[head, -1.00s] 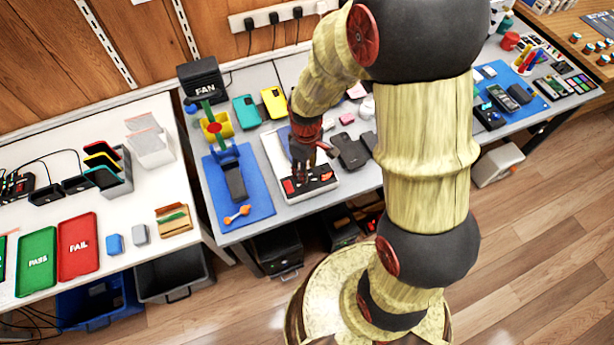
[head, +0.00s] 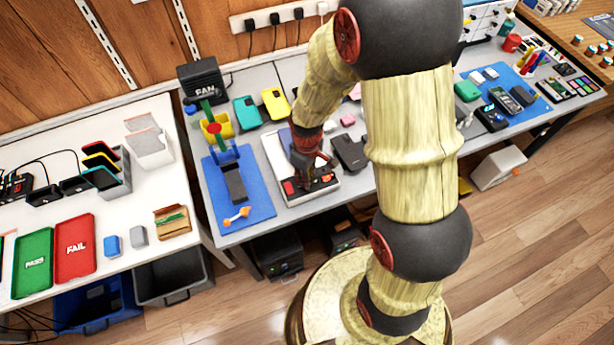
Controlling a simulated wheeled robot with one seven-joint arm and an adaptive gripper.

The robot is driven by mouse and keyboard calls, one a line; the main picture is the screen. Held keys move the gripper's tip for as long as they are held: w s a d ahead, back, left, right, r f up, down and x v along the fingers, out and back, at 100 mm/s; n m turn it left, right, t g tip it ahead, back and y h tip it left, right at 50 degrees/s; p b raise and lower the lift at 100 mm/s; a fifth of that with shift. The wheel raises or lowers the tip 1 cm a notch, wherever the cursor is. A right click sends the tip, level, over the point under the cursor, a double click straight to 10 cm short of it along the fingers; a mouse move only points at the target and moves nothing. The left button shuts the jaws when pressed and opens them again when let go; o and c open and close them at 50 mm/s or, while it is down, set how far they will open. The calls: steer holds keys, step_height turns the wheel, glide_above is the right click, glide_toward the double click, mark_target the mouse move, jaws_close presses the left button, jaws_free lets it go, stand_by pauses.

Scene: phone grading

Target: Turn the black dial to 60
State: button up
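A white control box (head: 272,150) lies on the grey bench, with a red button (head: 289,187) at its front left and a small orange-red part (head: 327,178) at its front right. My gripper (head: 306,184) points down over the front of this box, between those two parts. Dark shapes show around the fingertips. I cannot make out the black dial, its scale or its pointer; the gripper covers that spot. I cannot tell whether the fingers are open or shut, or whether they touch anything.
A blue mat (head: 255,196) with a dark phone lies left of the box. A dark phone (head: 349,152) lies close on its right. A black fan box (head: 203,80) stands behind. Green (head: 33,262) and red (head: 75,248) trays lie on the left table.

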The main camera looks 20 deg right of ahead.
jaws_close()
steer(key=shift+n, duration=0.3)
steer(key=n+p, duration=0.2)
steer(key=n, duration=0.2)
steer(key=shift+r+p, duration=0.1)
steer(key=shift+p, duration=0.25)
steer(key=n+p, duration=0.1)
steer(key=n, duration=0.4)
steer(key=shift+p, duration=0.35)
steer(key=o, duration=0.5)
jaws_free()
step_height(320, 180, up, 12)
steer(key=shift+f, duration=0.1)
stand_by(0.3)
